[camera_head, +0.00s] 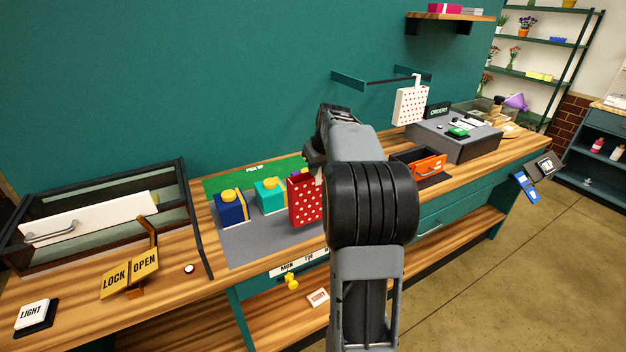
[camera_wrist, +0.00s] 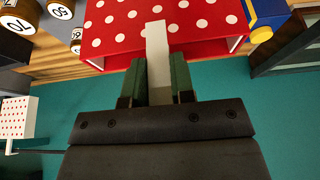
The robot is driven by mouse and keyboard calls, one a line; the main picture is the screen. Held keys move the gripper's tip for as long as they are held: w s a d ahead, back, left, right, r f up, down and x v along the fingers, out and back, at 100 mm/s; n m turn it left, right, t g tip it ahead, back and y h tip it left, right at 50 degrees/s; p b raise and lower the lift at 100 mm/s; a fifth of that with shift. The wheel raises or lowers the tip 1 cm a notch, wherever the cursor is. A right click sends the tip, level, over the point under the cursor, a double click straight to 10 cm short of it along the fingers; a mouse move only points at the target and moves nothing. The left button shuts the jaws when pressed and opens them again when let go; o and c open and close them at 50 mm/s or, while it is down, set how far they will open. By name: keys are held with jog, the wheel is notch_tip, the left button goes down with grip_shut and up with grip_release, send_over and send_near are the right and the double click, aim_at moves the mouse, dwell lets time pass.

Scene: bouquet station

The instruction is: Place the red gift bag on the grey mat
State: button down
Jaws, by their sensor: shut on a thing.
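The red gift bag (camera_head: 304,203) with white dots is upright at the right part of the grey mat (camera_head: 248,245) in the head view. I cannot tell whether its base touches the mat. My gripper (camera_wrist: 158,75) is shut on the bag's white handle strip in the wrist view, with a green pad on each side. The red bag (camera_wrist: 108,27) fills the top of that view. In the head view my arm hides most of the gripper and the bag's right side.
A blue box (camera_head: 231,208) and a teal box (camera_head: 269,195) stand left of the bag. A green pick-up strip (camera_head: 225,184) lies behind. An orange box (camera_head: 430,163) is to the right. A white dotted bag (camera_head: 410,106) hangs from a rail. The mat's front left is bare.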

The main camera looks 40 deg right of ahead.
aim_at(313, 180)
jog(key=shift+w+a+f, duration=0.15)
jog(key=shift+w+f, duration=0.05)
jog(key=shift+f, duration=0.6)
jog(key=shift+w+a+f, duration=0.15)
jog(key=shift+w+f, duration=0.05)
jog(key=shift+f, duration=0.6)
jog(key=shift+w+a+f, duration=0.15)
jog(key=shift+w+f, duration=0.05)
jog(key=shift+f, duration=0.6)
jog(key=shift+f, duration=0.2)
jog(key=c, duration=1)
grip_release()
jog(key=shift+r, duration=0.1)
jog(key=shift+o, duration=0.2)
